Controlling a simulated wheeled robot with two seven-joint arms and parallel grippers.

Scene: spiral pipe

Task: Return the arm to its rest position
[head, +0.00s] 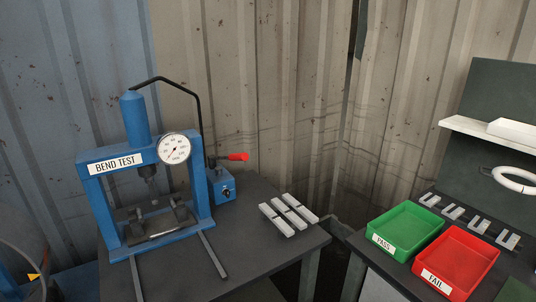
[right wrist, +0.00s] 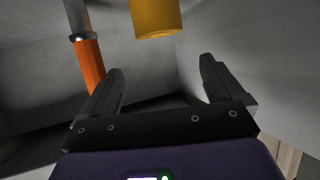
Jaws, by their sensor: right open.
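My right gripper (right wrist: 163,95) shows in the right wrist view. Its two dark fingers are spread wide apart with nothing between them. A yellow cylinder (right wrist: 155,18) hangs into the top of that view beyond the fingers. An orange cylinder with a metal rod (right wrist: 90,62) stands behind the left finger and is partly hidden by it. Neither is held. Neither arm shows in the head view, and my left gripper is in no view.
In the head view a blue bend test press (head: 100,200) with a gauge stands on a dark table (head: 240,275). Several pale bars (head: 290,215) lie right of it. A green PASS tray (head: 405,232) and a red FAIL tray (head: 456,262) sit on another bench. Grey walls (right wrist: 225,35) surround the right gripper.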

